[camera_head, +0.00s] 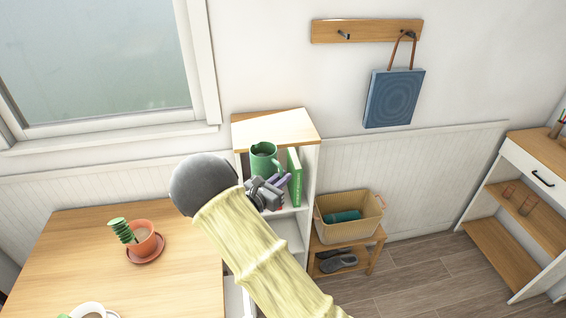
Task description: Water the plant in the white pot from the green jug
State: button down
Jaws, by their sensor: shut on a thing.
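The green jug (263,161) is upright at the upper compartment of the white shelf unit, its opening showing dark. My gripper (276,182) is shut on the jug, at its lower right side; the exact contact is partly hidden by the gripper and wrist. I cannot tell whether the jug still touches the shelf board. A white round vessel (91,306), perhaps the white pot, is cut off by the bottom edge at lower left, with a bit of green beside it.
A green book (295,178) stands close right of the jug. A terracotta pot (144,238) with a cactus stands on a saucer on the wooden table (190,240). A yellow basket (349,218) sits on a low rack. The table's middle right is clear.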

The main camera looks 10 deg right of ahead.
jog(key=s+d+f+n+t+y, duration=0.1)
jog(key=s+f+n+t+y, duration=0.1)
jog(key=f, duration=0.5)
jog(key=s+f+n+t+y, duration=0.2)
jog(key=s+f+n+y, duration=0.2)
jog(key=s+f+y, duration=0.2)
jog(key=s+d+f+n+t+y, duration=0.1)
jog(key=s+f+n+y, duration=0.3)
jog(key=f, duration=0.6)
jog(key=shift+s+d+f+t+y, duration=0.25)
jog(key=shift+s+t+y, duration=0.2)
jog(key=shift+t+y, duration=0.35)
jog(key=shift+s+r, duration=0.1)
